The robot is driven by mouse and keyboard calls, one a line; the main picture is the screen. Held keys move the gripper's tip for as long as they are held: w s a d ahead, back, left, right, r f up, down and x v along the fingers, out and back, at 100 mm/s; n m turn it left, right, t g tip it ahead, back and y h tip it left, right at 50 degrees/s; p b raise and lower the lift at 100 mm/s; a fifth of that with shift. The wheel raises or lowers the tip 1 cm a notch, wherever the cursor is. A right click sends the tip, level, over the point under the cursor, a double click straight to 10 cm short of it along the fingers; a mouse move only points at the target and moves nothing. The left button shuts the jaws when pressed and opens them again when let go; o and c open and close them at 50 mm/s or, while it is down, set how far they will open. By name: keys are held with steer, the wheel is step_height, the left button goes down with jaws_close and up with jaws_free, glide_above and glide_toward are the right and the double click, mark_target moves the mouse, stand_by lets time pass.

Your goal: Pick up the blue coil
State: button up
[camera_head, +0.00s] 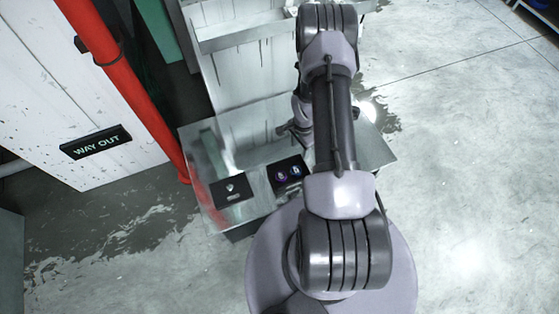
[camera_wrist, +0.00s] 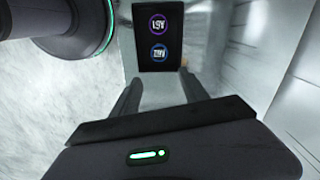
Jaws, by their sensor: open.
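The blue coil shows in the wrist view as a small round item with a blue ring (camera_wrist: 158,53). It lies on a black rectangular pad or tray (camera_wrist: 175,65), beside a similar purple-ringed item (camera_wrist: 158,24). In the head view, the blue item (camera_head: 295,171) and the purple item (camera_head: 281,176) lie side by side on the same black piece (camera_head: 284,188). My gripper (camera_wrist: 160,77) is open and empty in the wrist view. Its two fingers point toward the black piece, with the blue item the nearer of the two. In the head view my arm partly hides the gripper.
The black piece lies on a shiny metal table (camera_head: 262,153). Another dark plate (camera_head: 232,190) with a pale emblem lies to its left. A red pipe (camera_head: 130,80) and a WAY OUT sign (camera_head: 96,142) stand further left. Open concrete floor (camera_head: 470,180) lies to the right.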

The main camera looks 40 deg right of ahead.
steer(key=b, duration=0.5)
glide_above(296, 170)
steer(key=f, duration=1.2)
steer(key=shift+s+d+f, duration=0.25)
steer(key=shift+d, duration=0.1)
steer(key=f, duration=0.1)
steer(key=f+b, duration=0.1)
steer(key=f, duration=0.1)
steer(key=f+b, duration=0.1)
steer(key=f, duration=0.1)
steer(key=shift+w+a+f, duration=0.2)
steer(key=shift+a, duration=0.2)
steer(key=shift+r, duration=0.15)
steer(key=shift+c, duration=0.6)
steer(key=c, duration=1)
